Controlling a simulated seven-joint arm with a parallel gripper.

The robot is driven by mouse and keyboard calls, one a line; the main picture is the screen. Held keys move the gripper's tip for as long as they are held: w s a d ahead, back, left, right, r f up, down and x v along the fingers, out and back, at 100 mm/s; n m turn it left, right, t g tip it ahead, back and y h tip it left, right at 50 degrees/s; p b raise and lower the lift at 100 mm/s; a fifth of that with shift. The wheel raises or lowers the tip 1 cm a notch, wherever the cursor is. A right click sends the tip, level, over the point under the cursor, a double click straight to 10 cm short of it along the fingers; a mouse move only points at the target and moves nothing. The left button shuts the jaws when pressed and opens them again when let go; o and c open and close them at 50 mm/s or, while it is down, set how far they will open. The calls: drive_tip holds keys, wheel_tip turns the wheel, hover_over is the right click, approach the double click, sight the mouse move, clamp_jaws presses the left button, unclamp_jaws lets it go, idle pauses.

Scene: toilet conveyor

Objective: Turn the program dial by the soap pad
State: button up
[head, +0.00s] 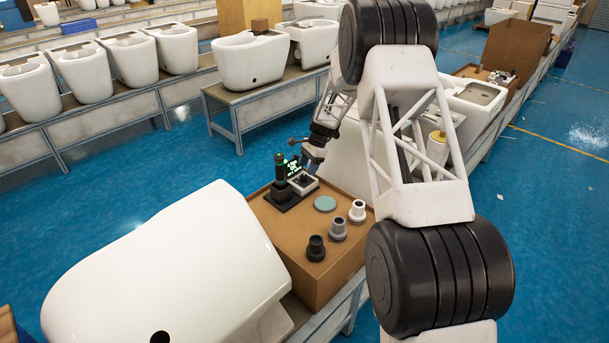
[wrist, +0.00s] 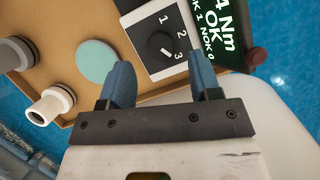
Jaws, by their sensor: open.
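A light mark on the knob seems to point toward the 3. In the head view the dial box (head: 303,184) sits on the cardboard box top. The soap pad (wrist: 97,61) is a flat teal disc beside it, also visible in the head view (head: 325,203). My gripper (wrist: 159,62) is open and empty, its blue fingers spread either side of the dial in the wrist view. In the head view my gripper (head: 300,151) hovers just above the dial box.
Several fittings, including a white one (head: 357,211), stand near the pad. A large white toilet (head: 165,275) lies at front left.

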sight(304, 175)
drive_tip(key=shift+x, duration=1.95)
drive_tip(key=c, duration=0.9)
drive_tip(key=shift+n, duration=0.4)
drive_tip(key=n+g, duration=0.1)
drive_tip(key=n, duration=0.1)
drive_tip(key=n+h, duration=0.1)
drive_tip(key=n, duration=0.2)
drive_tip(key=shift+a+g+h, duration=0.1)
drive_tip(key=shift+g+h, duration=0.2)
drive_tip(key=shift+g, duration=0.1)
drive_tip(key=n+h, duration=0.1)
drive_tip(key=n, duration=0.2)
drive_tip(key=n+h, duration=0.1)
drive_tip(key=n, duration=0.2)
drive_tip(key=shift+g, duration=0.3)
